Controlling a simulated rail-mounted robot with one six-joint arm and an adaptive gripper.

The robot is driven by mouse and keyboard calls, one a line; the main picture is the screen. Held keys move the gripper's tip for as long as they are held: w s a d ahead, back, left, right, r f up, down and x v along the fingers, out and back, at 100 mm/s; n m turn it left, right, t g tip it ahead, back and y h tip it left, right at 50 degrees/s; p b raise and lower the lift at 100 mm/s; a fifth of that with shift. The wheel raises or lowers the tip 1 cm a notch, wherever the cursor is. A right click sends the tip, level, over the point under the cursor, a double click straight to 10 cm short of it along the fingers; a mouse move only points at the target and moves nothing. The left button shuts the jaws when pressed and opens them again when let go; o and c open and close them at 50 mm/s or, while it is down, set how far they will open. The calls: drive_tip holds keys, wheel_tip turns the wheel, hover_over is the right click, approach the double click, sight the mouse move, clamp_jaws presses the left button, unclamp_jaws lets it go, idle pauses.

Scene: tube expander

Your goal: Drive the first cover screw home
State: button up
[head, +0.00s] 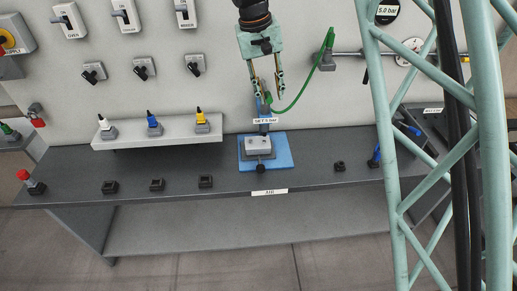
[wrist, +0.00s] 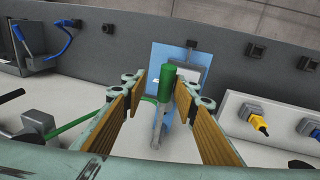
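My gripper (head: 267,92) points down above the blue plate (head: 284,151) on the bench, with its two fingers spread. In the wrist view, a green cylinder (wrist: 168,80) on a grey upright part (wrist: 159,125) lies between the open fingers (wrist: 161,84). It is near the right finger; a gap shows on the left. Contact cannot be told. A grey block (head: 258,143) sits on the plate, with a dark knob (head: 261,168) in front. A small label reading SET 5 bar (head: 264,121) stands behind the block. I cannot make out any cover screw.
A grey shelf (head: 165,136) with white, blue and yellow-tipped items stands left. Small black sockets (head: 157,185) line the bench front. A blue-handled tool (head: 375,157) lies right.

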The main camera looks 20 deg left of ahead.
drive_tip(key=shift+s+a+r, duration=0.1)
drive_tip(key=shift+a+r, duration=0.05)
drive_tip(key=shift+r, duration=0.15)
drive_tip(key=p+v, duration=0.3)
drive_tip(key=v, duration=0.3)
drive_tip(key=shift+a+r+p, duration=0.2)
drive_tip(key=shift+r+p, duration=0.05)
drive_tip(key=shift+p, duration=0.1)
idle(0.6)
drive_tip(key=shift+s+d, duration=0.1)
drive_tip(key=shift+s, duration=0.05)
idle(0.4)
